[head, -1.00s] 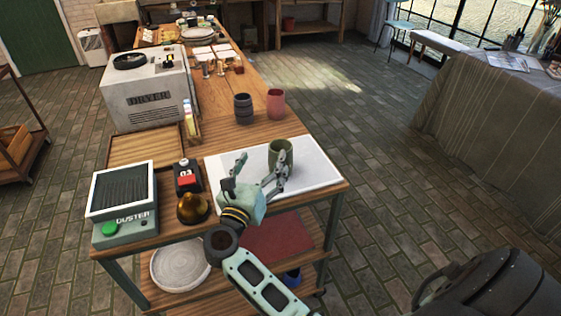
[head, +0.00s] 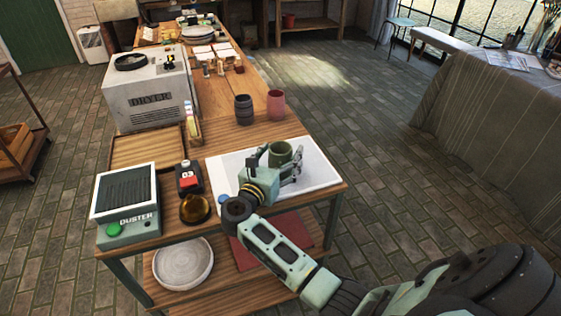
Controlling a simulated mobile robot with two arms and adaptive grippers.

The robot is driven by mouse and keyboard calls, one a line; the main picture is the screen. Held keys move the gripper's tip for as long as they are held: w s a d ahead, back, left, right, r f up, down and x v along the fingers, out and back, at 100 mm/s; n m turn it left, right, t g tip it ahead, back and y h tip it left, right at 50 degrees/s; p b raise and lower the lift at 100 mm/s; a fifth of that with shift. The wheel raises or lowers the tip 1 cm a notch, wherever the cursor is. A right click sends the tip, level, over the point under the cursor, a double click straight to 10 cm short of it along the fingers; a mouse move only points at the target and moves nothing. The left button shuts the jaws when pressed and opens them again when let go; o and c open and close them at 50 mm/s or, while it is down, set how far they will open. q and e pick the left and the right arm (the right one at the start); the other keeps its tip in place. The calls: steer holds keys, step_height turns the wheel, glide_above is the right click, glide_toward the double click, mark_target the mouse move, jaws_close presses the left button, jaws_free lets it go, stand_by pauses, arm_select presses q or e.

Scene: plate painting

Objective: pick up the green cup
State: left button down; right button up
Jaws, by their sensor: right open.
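The green cup (head: 280,153) stands upright on the white mat (head: 322,174) at the near right end of the wooden table. My right gripper (head: 283,168) is open right at the cup, on its near side. Its fingers reach towards the cup, one showing at the cup's right. The gripper and its fingers hide the lower part of the cup, and I cannot tell whether they touch it. My left gripper is not in view.
A dark ridged cup (head: 244,109) and a pink cup (head: 276,105) stand behind the mat. The duster (head: 125,205), an amber bowl (head: 194,208) and a box marked 03 (head: 188,177) are at the left. The dryer (head: 150,98) stands farther back.

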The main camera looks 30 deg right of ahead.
steer(key=c, duration=1.5)
steer(key=shift+c, duration=0.2)
steer(key=shift+r, duration=0.15)
